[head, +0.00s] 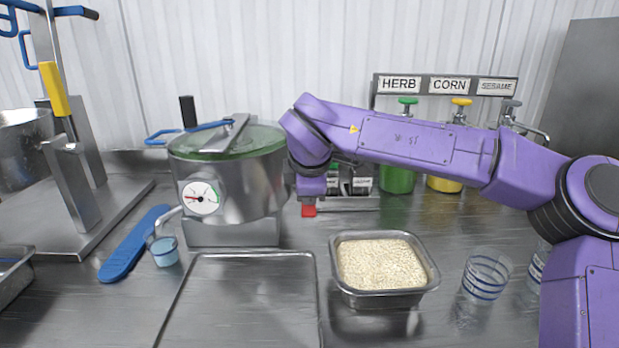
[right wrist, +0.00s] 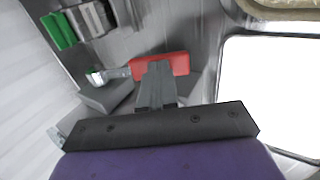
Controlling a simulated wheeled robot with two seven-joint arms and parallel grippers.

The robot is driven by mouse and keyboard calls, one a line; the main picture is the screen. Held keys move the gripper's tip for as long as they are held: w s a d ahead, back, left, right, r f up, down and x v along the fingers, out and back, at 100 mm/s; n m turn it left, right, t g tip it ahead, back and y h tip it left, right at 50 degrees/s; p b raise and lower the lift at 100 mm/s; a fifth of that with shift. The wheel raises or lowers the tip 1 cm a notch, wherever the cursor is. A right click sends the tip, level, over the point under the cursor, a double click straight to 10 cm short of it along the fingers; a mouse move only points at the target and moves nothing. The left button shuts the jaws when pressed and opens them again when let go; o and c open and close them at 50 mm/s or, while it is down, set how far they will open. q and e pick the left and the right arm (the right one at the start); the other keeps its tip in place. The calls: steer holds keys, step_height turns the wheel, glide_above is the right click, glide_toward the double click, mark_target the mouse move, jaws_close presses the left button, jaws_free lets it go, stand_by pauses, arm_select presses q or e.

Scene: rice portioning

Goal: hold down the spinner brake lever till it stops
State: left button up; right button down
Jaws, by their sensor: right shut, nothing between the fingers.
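The spinner (head: 230,205) is a steel pot with a green lid (head: 262,141) and a white dial (head: 200,197) on its front, left of my right gripper. The brake lever has a red grip (head: 309,211), low beside the spinner's right side; the red grip also shows in the right wrist view (right wrist: 176,64). My right gripper (head: 309,199) is shut and empty, pointing down right above the red grip. In the right wrist view its fingertips (right wrist: 156,72) overlap the red grip; I cannot tell how firmly they press. My left gripper is out of view.
A steel pan of grains (head: 345,297) stands right of the spinner, with a striped glass (head: 486,277) further right. A bare tray (head: 245,300) lies in front. A blue paddle (head: 135,245) and cup (head: 164,251) are left. Labelled dispensers (head: 398,180) stand behind my right arm.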

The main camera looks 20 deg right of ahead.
steer(key=shift+f, duration=0.15)
stand_by(0.4)
steer(key=v, duration=1.4)
steer(key=shift+w+r+p, duration=0.3)
steer(key=shift+d, duration=0.15)
